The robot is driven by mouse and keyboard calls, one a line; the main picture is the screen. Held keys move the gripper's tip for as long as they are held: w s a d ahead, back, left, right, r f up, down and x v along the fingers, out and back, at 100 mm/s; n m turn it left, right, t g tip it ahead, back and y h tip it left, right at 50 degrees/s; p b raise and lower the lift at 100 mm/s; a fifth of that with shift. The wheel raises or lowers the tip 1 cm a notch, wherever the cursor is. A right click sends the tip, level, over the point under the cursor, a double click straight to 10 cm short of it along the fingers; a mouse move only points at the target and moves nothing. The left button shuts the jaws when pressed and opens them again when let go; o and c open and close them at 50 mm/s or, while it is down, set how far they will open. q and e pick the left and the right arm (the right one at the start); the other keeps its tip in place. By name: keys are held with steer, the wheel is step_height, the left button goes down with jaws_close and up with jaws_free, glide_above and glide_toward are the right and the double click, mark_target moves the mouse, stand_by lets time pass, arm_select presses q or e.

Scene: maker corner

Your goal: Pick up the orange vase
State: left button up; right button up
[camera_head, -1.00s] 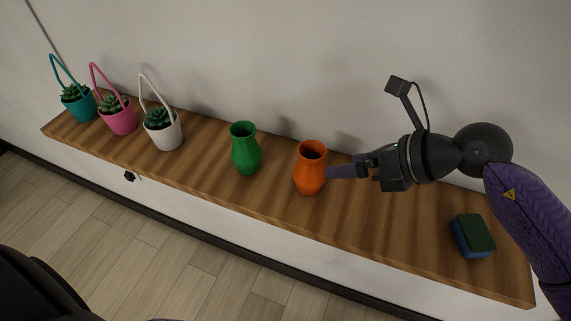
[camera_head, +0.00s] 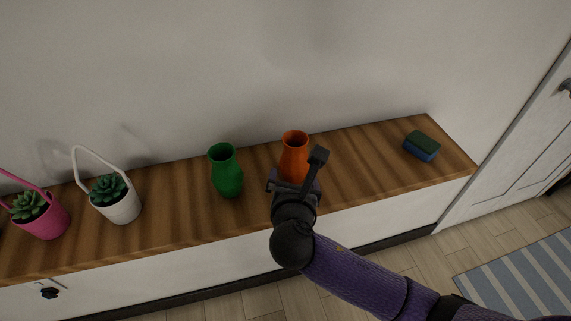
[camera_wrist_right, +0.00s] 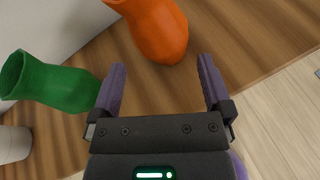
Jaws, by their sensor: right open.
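The orange vase (camera_head: 294,154) stands upright on the wooden shelf top (camera_head: 361,164), right of the green vase (camera_head: 226,171). My right gripper (camera_head: 293,183) is at the front side of the orange vase, and its wrist hides the vase's lower part in the head view. In the right wrist view, the right gripper (camera_wrist_right: 162,82) is open, its two purple fingers apart with bare wood between them. The orange vase (camera_wrist_right: 158,30) lies just beyond the fingertips there, and the green vase (camera_wrist_right: 50,82) is left of the left finger. My left gripper is not in view.
A white pot with a succulent (camera_head: 118,204) and a pink one (camera_head: 46,219) stand at the left. A green and blue sponge (camera_head: 421,146) lies near the right end. The wall is close behind; wood between orange vase and sponge is clear.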

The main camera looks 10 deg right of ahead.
mark_target(294, 172)
steer(key=b+x, duration=0.2)
steer(key=x, duration=0.4)
steer(key=shift+f, duration=0.2)
steer(key=shift+w+d, duration=0.1)
steer(key=shift+w, duration=0.05)
steer(key=shift+r, duration=0.1)
steer(key=shift+c, duration=1.4)
steer(key=c, duration=0.5)
steer(key=shift+c, duration=1.1)
